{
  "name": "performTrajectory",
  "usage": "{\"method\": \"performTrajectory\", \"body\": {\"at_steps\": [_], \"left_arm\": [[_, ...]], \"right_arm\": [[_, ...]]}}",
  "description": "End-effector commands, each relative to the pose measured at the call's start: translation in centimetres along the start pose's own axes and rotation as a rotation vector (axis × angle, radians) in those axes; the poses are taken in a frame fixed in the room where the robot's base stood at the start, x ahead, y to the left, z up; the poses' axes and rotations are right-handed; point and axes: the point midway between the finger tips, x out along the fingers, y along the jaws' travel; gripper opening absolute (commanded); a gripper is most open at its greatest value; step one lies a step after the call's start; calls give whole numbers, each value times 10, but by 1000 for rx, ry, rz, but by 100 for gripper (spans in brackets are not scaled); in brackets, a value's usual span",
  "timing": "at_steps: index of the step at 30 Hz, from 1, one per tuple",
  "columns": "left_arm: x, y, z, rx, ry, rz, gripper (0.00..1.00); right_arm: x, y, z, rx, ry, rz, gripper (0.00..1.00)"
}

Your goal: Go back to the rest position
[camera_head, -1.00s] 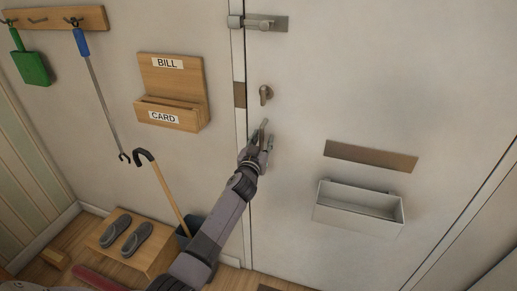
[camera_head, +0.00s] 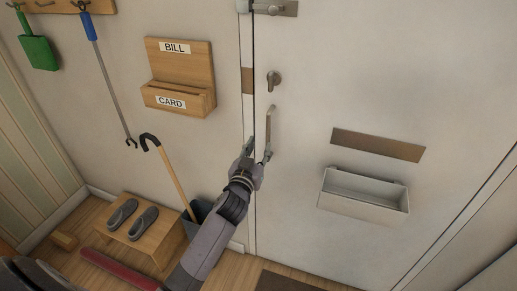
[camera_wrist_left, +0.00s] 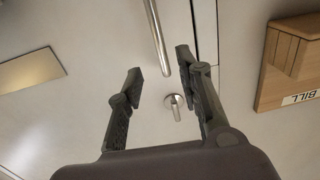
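My left gripper (camera_head: 258,152) is at the white door (camera_head: 350,60), just below the lower part of the vertical metal door handle (camera_head: 271,125). In the left wrist view, its two dark fingers (camera_wrist_left: 158,75) are spread apart with nothing held between them. The handle also shows there (camera_wrist_left: 158,38), beyond the fingertips. How far the fingers stand from the handle is hard to tell. The door looks closed. My right gripper is not in view.
A lock knob (camera_head: 273,79) and a latch (camera_head: 272,8) sit above the handle. A white box (camera_head: 365,194) sticks out from the door on the right. The wooden BILL/CARD holder (camera_head: 180,98), a cane (camera_head: 172,180), a bin (camera_head: 197,213) and a slipper stool (camera_head: 160,245) are left.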

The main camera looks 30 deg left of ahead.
Motion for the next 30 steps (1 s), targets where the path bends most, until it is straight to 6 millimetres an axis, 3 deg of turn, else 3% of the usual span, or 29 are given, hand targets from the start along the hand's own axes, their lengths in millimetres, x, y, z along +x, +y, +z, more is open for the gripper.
{"method": "performTrajectory", "body": {"at_steps": [9,11,13,17,20,24,26,30], "left_arm": [[0,0,1,0,-2,0,33],[0,1,9,3,-16,2,33],[-2,2,30,12,-55,8,33],[-14,8,104,42,-192,31,33],[-37,12,177,74,-331,55,33],[-84,15,275,115,-520,93,33],[-110,14,314,131,-600,109,33],[-180,11,396,169,-782,147,33]], "right_arm": [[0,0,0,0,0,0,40],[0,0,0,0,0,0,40],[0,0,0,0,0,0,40],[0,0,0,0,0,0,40],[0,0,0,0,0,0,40],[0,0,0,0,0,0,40],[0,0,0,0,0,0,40],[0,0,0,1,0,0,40]]}}
